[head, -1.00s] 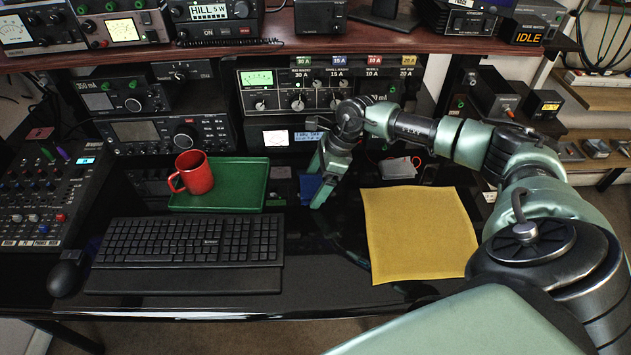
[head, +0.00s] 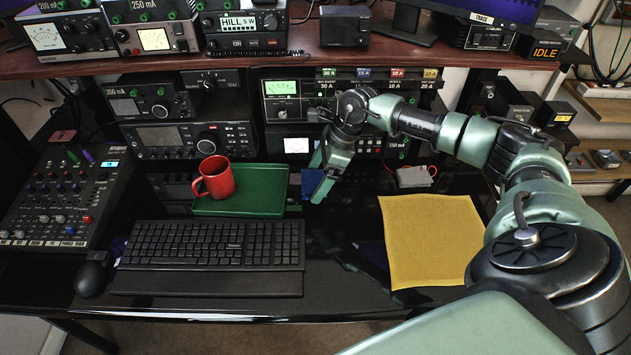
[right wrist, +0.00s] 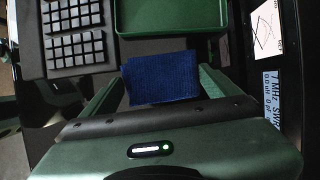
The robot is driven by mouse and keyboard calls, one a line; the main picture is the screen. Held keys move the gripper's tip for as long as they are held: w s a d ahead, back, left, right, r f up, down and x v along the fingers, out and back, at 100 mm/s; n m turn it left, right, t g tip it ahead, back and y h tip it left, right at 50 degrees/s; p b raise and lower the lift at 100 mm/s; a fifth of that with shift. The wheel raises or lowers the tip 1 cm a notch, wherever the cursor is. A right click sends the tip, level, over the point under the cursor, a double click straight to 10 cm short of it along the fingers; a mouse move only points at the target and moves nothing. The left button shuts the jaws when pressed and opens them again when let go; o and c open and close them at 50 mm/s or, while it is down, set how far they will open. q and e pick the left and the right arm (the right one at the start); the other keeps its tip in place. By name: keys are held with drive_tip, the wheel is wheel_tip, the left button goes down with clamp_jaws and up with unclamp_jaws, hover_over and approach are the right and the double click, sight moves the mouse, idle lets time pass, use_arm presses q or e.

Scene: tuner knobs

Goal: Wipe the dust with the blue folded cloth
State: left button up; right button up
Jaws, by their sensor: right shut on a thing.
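The blue folded cloth (head: 309,183) is between the fingers of my right gripper (head: 322,182), just right of the green tray. The right wrist view shows the cloth (right wrist: 162,78) spanning the space between the two green fingers, with my gripper (right wrist: 160,88) shut on it. The fingers hide part of the cloth in the head view. I cannot tell whether the cloth touches the black desk (head: 345,290). I cannot make out any dust on the glossy surface. My left gripper is not in view.
The green tray (head: 262,205) holds a red mug (head: 217,178) close to the left of my gripper. A keyboard (head: 205,245) lies in front of the tray. A yellow cloth (head: 430,240) lies to the right. Radio equipment (head: 185,138) stands behind.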

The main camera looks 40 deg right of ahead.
drive_tip(key=shift+w+r+p, duration=0.1)
drive_tip(key=shift+r+p, duration=0.3)
drive_tip(key=shift+r, duration=0.55)
drive_tip(key=shift+r+p, duration=0.35)
drive_tip(key=shift+r, duration=0.3)
